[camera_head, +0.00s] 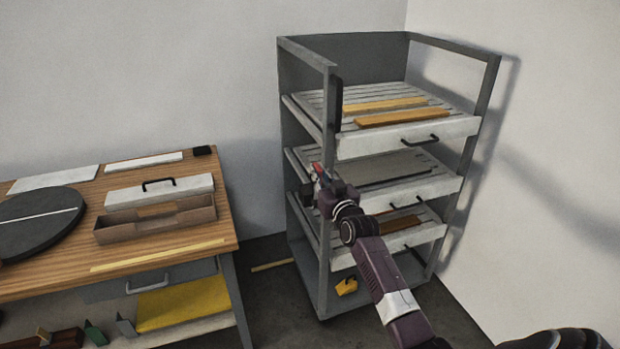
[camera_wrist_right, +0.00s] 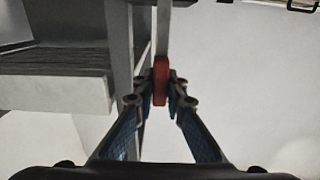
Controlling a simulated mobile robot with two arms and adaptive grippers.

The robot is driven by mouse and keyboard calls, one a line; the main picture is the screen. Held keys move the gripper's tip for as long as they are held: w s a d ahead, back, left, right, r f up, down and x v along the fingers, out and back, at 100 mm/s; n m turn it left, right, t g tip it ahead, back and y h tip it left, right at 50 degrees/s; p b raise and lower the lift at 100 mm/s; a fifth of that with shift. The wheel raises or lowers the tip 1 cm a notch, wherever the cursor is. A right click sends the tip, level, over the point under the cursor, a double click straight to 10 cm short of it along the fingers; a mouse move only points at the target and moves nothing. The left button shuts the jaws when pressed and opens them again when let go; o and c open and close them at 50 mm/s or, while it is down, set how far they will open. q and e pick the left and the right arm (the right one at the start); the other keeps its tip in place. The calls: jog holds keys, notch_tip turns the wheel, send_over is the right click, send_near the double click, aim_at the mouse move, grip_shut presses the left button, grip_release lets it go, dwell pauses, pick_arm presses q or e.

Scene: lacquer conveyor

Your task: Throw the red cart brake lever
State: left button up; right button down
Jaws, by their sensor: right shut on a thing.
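The red brake lever (camera_head: 317,168) is at the left front post of the grey rack cart (camera_head: 327,240), about level with the middle shelf. In the right wrist view the red lever (camera_wrist_right: 161,80) stands upright between the fingertips. My right gripper (camera_head: 321,177) is at the lever, and in the wrist view its two fingers (camera_wrist_right: 161,92) are closed on the lever from both sides. The lever's lower end and pivot are hidden by the gripper.
The cart has several slatted shelves with black handles (camera_head: 420,141) and boards (camera_head: 402,117). A yellow object (camera_head: 347,286) sits low at the cart. A wooden workbench (camera_head: 228,233) stands at left, with a grey tray (camera_head: 156,222) and a dark turntable (camera_head: 38,222). A white wall is behind.

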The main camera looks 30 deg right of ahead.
aim_at(328, 166)
jog(key=d+m+b, duration=0.1)
jog(key=m, duration=0.1)
jog(key=s+d+f+m+b, duration=0.1)
jog(key=d, duration=0.1)
jog(key=d+m+b, duration=0.1)
jog(key=d+m, duration=0.1)
jog(key=shift+s+d+f+m, duration=0.1)
jog(key=shift+s+f+m, duration=0.05)
jog(key=shift+f+m, duration=0.2)
pick_arm(q)
jog(key=shift+w+f+b, duration=0.2)
jog(key=shift+f+b, duration=0.25)
jog(key=shift+f, duration=1.55)
pick_arm(e)
jog(key=shift+s+d+f+m, duration=0.15)
jog(key=shift+d+f+m, duration=0.1)
jog(key=shift+d+m, duration=0.35)
jog(key=shift+a, duration=0.1)
jog(key=c, duration=2)
grip_release()
jog(key=shift+o, duration=0.2)
pick_arm(q)
jog(key=shift+s, duration=0.1)
